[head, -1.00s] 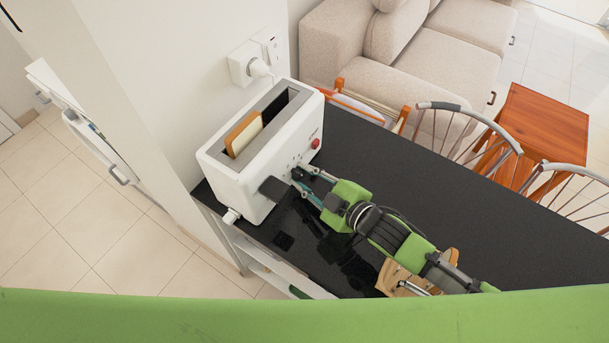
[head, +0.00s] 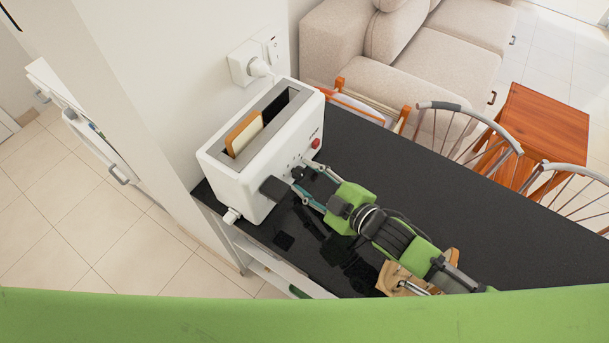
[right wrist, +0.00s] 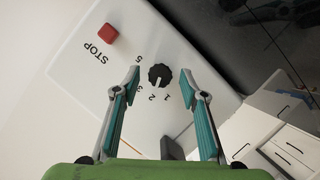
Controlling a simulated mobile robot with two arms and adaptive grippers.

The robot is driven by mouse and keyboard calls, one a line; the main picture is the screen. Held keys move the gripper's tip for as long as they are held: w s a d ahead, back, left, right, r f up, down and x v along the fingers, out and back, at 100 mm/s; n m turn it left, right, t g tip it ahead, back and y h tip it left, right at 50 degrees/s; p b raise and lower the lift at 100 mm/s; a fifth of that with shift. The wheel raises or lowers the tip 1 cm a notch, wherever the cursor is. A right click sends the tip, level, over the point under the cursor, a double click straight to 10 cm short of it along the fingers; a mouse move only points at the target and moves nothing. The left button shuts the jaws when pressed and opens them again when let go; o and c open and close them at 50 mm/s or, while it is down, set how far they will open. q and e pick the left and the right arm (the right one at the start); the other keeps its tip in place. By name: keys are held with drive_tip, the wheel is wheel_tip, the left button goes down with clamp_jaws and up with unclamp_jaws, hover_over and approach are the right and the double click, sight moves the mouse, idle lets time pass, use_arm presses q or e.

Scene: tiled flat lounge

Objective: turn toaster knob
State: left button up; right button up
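The white toaster (head: 285,148) stands on the black counter against the wall, with a slice of bread (head: 245,133) in one slot. My right gripper (head: 297,180) is at the toaster's front face. In the right wrist view, the round black knob (right wrist: 159,76) sits among printed numbers, its white mark near the 2. My right gripper (right wrist: 160,77) is open there, one fingertip on each side of the knob, with a visible gap on both sides. Whether the fingertips touch the face is unclear. In the head view the knob is hard to make out. My left gripper is out of view.
A red stop button (right wrist: 108,33) is beside the knob. A black lever (head: 274,189) sticks out left of the gripper. A wooden board (head: 396,280) lies under my right arm. The counter (head: 400,170) is clear to the right; chairs stand beyond it.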

drive_tip(key=v, duration=1.1)
drive_tip(key=shift+a, duration=0.1)
